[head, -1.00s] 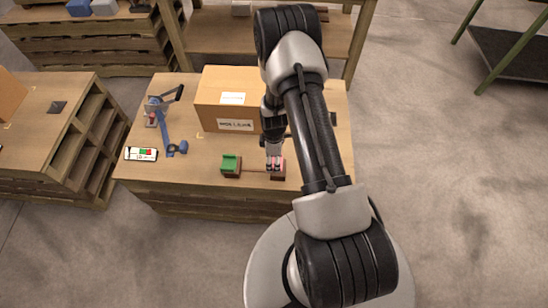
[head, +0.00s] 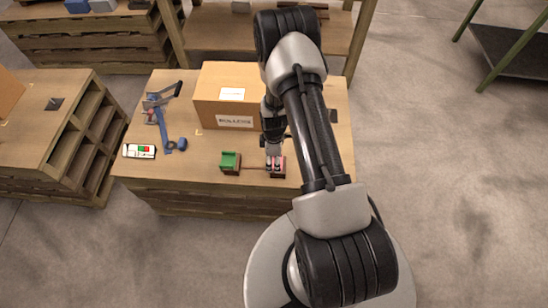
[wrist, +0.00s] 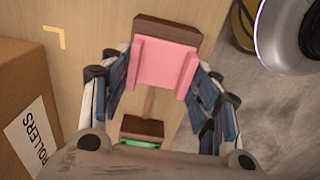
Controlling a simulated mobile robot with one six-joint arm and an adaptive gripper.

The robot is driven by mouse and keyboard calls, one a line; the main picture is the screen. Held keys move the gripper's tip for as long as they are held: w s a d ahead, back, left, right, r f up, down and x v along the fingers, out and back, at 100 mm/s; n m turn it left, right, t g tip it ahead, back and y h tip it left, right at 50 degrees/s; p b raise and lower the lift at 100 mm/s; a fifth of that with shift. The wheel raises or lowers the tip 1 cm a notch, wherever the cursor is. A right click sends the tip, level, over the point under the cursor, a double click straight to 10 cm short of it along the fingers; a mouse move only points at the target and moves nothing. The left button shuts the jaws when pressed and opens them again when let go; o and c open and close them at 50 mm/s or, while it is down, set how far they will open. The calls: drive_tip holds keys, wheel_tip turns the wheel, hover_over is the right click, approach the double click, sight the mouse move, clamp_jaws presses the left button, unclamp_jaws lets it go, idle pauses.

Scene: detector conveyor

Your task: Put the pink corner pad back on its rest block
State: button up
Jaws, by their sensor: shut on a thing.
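The pink corner pad (wrist: 165,62) is between the fingers of my gripper (wrist: 160,82) in the wrist view. The gripper is shut on it, one finger at each side. The pad lies over the brown rest block (wrist: 168,30), whose far end shows beyond it. In the head view the pad (head: 275,162) and my gripper (head: 275,158) are at the right-hand block (head: 279,174) near the table's front edge. I cannot tell whether the pad touches the block or is slightly above it.
A green pad (head: 230,160) sits on another brown block to the left, joined by a thin strip. A cardboard box (head: 228,108) stands behind. A blue tape tool (head: 162,118) and a white device (head: 139,151) are at the left. The table's front left is clear.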

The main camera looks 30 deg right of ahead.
drive_tip(key=shift+f, duration=0.35)
drive_tip(key=o, duration=1.2)
wheel_tip(320, 180, up, 12)
drive_tip(key=shift+r, duration=0.1)
